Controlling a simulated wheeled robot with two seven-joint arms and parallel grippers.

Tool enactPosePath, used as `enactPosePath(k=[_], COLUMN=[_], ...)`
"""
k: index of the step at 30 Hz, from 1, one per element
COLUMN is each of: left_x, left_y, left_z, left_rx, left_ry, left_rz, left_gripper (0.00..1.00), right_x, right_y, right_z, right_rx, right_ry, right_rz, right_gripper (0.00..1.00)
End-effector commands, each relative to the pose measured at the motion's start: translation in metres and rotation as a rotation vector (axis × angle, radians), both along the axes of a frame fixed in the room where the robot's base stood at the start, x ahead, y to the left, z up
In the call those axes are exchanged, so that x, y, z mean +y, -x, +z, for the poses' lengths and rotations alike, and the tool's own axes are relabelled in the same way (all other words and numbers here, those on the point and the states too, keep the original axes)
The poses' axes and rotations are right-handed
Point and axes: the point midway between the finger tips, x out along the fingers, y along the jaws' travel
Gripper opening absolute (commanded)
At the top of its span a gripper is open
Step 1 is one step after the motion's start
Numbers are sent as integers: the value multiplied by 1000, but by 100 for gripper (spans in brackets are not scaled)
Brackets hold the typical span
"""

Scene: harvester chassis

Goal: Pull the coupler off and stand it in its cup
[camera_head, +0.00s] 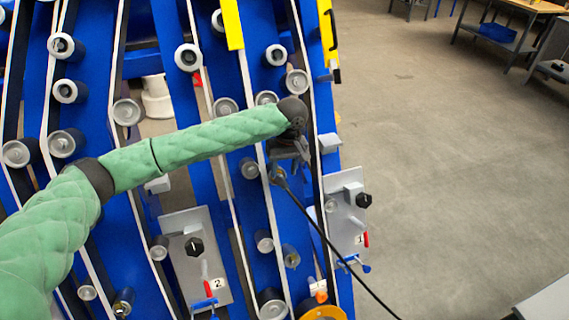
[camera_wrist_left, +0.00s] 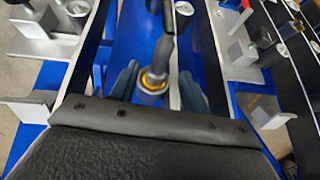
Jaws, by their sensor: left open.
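The coupler (camera_wrist_left: 162,55) is a dark cylinder in the left wrist view, with a yellow ring and a metal collar (camera_wrist_left: 150,89) at its near end. A black cable (camera_head: 330,243) runs from beside the gripper down to the right in the head view. My left gripper (camera_head: 284,158) is at the blue chassis, its arm in a green sleeve. In the left wrist view its fingers (camera_wrist_left: 157,80) are open, one on each side of the coupler; I cannot tell whether they touch it. I cannot make out the cup. My right gripper is out of view.
The blue chassis (camera_head: 138,62) carries pale belts and several grey rollers. Grey panel 2 (camera_head: 182,222) and grey panel 1 (camera_head: 345,190) have black knobs and red and blue levers. The floor (camera_head: 445,170) to the right is open, with workbenches (camera_head: 495,40) behind.

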Motion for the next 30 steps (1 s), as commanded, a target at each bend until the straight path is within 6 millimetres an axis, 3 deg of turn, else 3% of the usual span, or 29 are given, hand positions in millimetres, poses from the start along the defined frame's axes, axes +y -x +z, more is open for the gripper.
enactPosePath(k=[13, 25, 26, 30], left_x=[6, 6, 6, 6], left_y=[2, 2, 2, 2], left_z=[-54, -62, -62, -62], left_rx=[1, -1, -1, -1], left_ry=[-2, 0, 0, 0], left_rz=[-2, -3, -3, -3], left_gripper=[46, 46, 44, 17], right_x=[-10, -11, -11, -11], right_y=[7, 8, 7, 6], right_z=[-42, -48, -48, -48], right_rx=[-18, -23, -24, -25], right_ry=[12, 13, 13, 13], right_rz=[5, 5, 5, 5], right_gripper=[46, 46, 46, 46])
